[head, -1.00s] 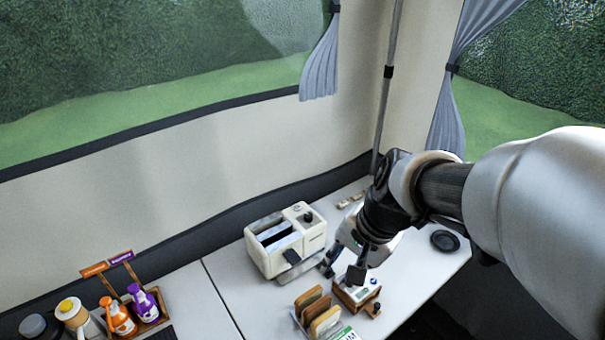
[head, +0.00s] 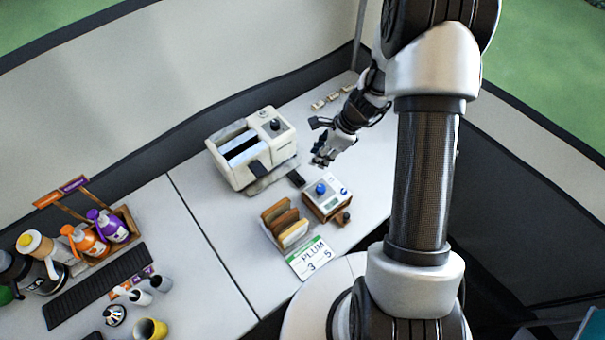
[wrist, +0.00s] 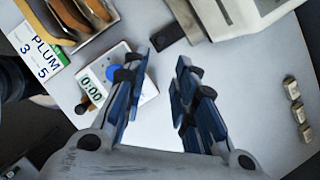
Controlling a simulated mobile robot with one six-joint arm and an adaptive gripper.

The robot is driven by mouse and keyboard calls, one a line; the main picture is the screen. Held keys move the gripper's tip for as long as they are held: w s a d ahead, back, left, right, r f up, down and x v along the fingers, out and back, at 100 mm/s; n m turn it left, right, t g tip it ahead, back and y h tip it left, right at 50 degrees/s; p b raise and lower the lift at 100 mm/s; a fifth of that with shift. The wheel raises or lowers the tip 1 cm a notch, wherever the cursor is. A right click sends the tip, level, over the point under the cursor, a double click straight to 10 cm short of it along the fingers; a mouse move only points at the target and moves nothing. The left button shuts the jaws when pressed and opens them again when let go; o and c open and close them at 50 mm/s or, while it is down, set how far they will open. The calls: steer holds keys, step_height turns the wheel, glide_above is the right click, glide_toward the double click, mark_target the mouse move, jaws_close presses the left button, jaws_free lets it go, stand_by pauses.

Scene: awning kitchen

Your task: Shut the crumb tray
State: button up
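The cream toaster (head: 226,172) stands on the white counter. Its crumb tray (head: 268,180) looks like a pale grey plate sticking out from under the toaster's front side. A small dark block, seemingly its handle (head: 296,179), is at the outer end; it also shows in the wrist view (wrist: 165,37). My gripper (head: 322,154) hangs to the right of the toaster, apart from the tray. In the wrist view my gripper (wrist: 158,78) has its blue fingers spread with bare counter between them. The handle lies just beyond the fingertips in that view.
A timer box (head: 322,205) with a blue knob reading 0:00 stands close in front of the tray. A toast rack (head: 284,222) and a PLUM card (head: 309,258) are beside it. Small blocks (head: 333,98) lie at the back. The counter right of my gripper is clear.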

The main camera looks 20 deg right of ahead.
mark_target(300, 178)
steer(key=b+x, duration=0.4)
steer(key=x, duration=0.9)
steer(key=shift+w+a+f, duration=0.1)
steer(key=shift+f, duration=0.2)
jaws_close()
